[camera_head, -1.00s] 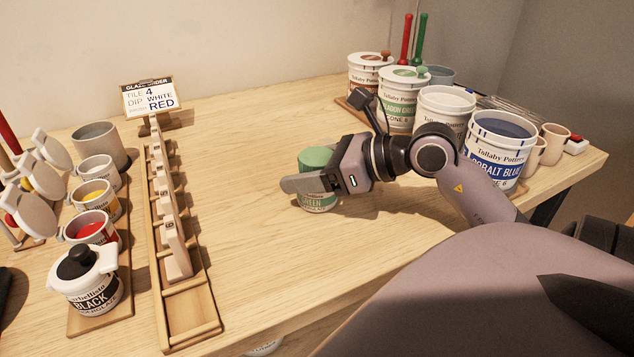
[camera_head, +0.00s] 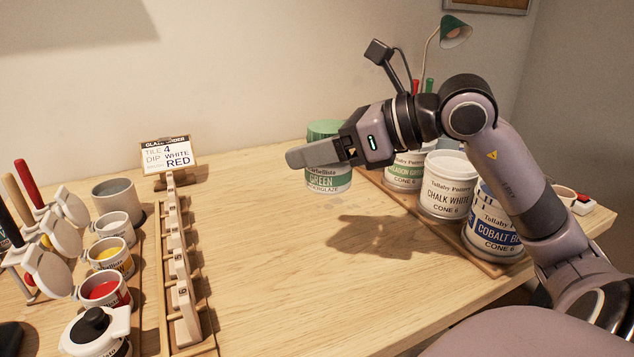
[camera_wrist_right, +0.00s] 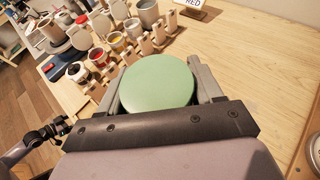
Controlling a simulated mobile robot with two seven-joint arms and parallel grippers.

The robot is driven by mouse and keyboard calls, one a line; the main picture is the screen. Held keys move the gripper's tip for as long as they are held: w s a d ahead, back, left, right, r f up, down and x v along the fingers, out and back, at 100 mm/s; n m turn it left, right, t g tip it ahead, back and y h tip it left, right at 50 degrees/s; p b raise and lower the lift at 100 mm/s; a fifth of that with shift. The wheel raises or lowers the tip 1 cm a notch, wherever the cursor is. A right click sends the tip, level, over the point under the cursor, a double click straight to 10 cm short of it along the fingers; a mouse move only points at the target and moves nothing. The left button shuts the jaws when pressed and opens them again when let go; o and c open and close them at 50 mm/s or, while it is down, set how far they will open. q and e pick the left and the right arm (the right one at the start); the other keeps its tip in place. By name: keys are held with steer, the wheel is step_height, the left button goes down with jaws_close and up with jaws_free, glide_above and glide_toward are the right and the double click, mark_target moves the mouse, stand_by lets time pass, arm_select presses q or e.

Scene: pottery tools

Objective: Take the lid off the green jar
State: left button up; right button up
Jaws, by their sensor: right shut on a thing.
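The green jar (camera_head: 328,180) has a white body with a green label reading GREEN. Its round green lid (camera_head: 325,130) sits on top, and it fills the middle of the right wrist view (camera_wrist_right: 157,82). My right gripper (camera_head: 318,155) is shut on the jar, its fingers on either side just below the lid. My left gripper is outside the head view. A dark mechanical part, seemingly of my left arm, shows at the left of the right wrist view; its jaws cannot be made out.
Large glaze buckets, including chalk white (camera_head: 448,185) and cobalt blue (camera_head: 493,225), stand on the right. A wooden tile rack (camera_head: 180,270) and small open glaze jars line the left, with a black-knobbed jar (camera_head: 95,330) in front. The table's middle (camera_head: 290,260) is clear.

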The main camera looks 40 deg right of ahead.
mark_target(317, 124)
steer(key=shift+r+p, duration=0.3)
steer(key=shift+r, duration=2.1)
steer(key=o, duration=0.5)
steer(key=shift+c, duration=0.2)
steer(key=c, duration=1)
steer(key=shift+o, duration=0.2)
steer(key=shift+f, duration=0.1)
steer(key=a+f+n+g+y+p, duration=0.1)
steer(key=a+f+n+p, duration=0.1)
steer(key=a+f, duration=0.2)
steer(key=a+f+n+g+y+p, duration=0.1)
steer(key=a+f+g+y+p, duration=0.1)
steer(key=f, duration=0.6)
steer(key=w+a+f+n+g+y+p, duration=0.1)
steer(key=a+f+n+y, duration=0.1)
steer(key=a+f, duration=0.3)
steer(key=shift+a+f+n+p, duration=0.15)
steer(key=shift+a+f+p, duration=0.05)
steer(key=shift+f, duration=0.2)
steer(key=shift+a+f+n+p, duration=0.15)
steer(key=shift+f+p, duration=0.05)
steer(key=shift+f, duration=0.2)
